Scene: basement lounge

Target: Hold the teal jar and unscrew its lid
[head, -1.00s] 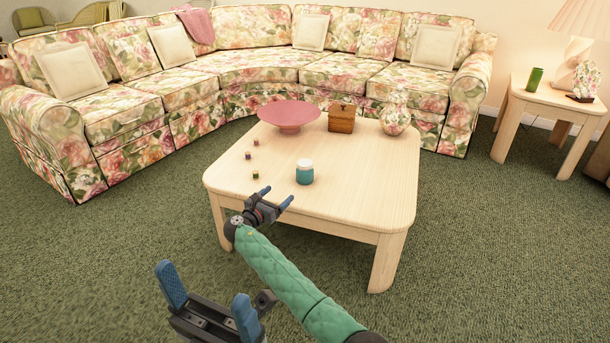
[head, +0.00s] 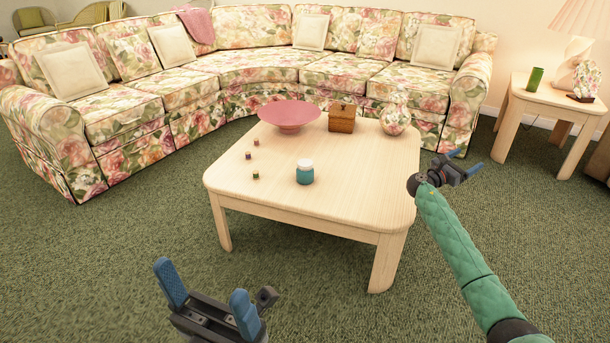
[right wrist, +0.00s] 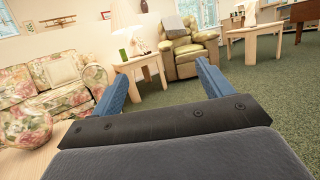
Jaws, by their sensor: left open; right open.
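The teal jar (head: 305,176) stands upright near the front middle of the wooden coffee table (head: 345,210). Its white lid (head: 305,163) is on top. My left gripper (head: 207,287) is open and empty, low in front of the table and to the left of the jar. My right gripper (head: 462,162) is open and empty, off the table's right edge, well to the right of the jar. In the right wrist view its two blue fingers (right wrist: 160,82) are spread with nothing between them. The jar is not in that view.
A pink bowl (head: 289,114), a wooden box (head: 341,118) and a floral vase (head: 395,118) stand at the table's back. Several small cubes (head: 255,158) lie left of the jar. A floral sofa (head: 260,60) curves behind. A side table (head: 550,100) stands at right.

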